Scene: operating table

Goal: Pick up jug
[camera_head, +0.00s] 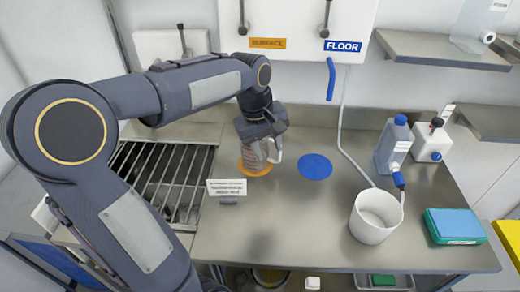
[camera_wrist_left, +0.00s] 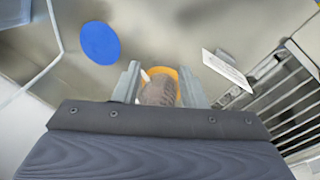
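The jug (camera_head: 257,156) looks greyish and see-through, with a white handle on its right side. It stands at the orange disc on the metal counter, its upper part hidden by my left gripper (camera_head: 263,137). In the left wrist view the jug (camera_wrist_left: 158,91) shows between the two fingers of my left gripper (camera_wrist_left: 158,84), in front of the orange disc. The fingers are spread, one on each side of it; I cannot tell whether they touch it. My right gripper is not in view.
A blue disc (camera_head: 315,166) lies right of the jug. A small sign (camera_head: 227,187) stands in front, a slatted rack (camera_head: 165,178) to the left. A white bucket (camera_head: 374,220), a bottle (camera_head: 392,146), a white canister (camera_head: 431,142) and a blue-topped box (camera_head: 454,225) are at right.

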